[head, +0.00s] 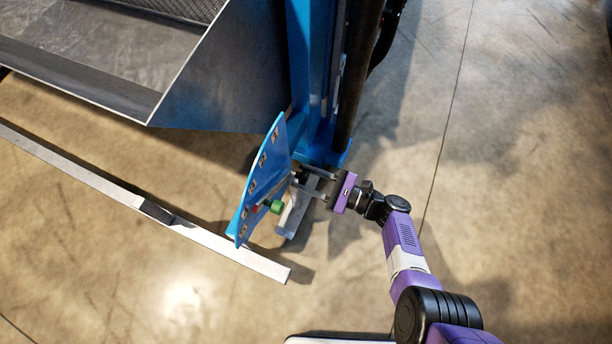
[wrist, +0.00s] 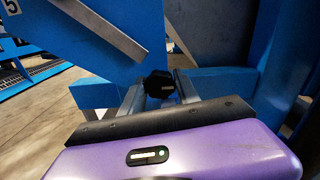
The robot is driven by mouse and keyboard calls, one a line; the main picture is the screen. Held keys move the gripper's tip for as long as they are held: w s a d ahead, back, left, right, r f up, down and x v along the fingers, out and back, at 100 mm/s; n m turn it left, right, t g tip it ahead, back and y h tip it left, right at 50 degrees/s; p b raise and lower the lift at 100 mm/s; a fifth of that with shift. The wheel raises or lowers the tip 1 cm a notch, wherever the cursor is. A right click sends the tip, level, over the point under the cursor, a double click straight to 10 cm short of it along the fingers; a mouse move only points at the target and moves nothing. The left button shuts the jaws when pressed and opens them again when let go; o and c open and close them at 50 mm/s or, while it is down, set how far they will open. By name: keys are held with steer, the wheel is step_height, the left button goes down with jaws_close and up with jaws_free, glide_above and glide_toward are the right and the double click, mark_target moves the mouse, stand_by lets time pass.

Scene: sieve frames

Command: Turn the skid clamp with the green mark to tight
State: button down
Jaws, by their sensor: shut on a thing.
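A small green mark (head: 276,207) shows low beside the blue plate (head: 262,175) in the head view, with a bit of red near it. My gripper (head: 303,181) is at the right side of this plate, near the foot of the blue post. In the wrist view a black knob (wrist: 158,84) sits between the two grey fingers of my gripper, which is shut on it. The green mark does not show in the wrist view. I cannot tell for sure that the knob belongs to the green-marked clamp.
A blue post (head: 318,90) stands just behind my gripper. A grey metal hopper (head: 215,80) is at the upper left. A long pale bar (head: 195,233) lies at the left, and a short grey bar (head: 294,215) is below my gripper. Floor at the right is clear.

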steer(key=shift+f, duration=0.1)
steer(key=c, duration=0.9)
jaws_free()
steer(key=shift+d, duration=0.1)
steer(key=p+v, duration=0.1)
steer(key=v, duration=0.6)
steer(key=shift+s+d, duration=0.2)
steer(key=shift+d, duration=0.15)
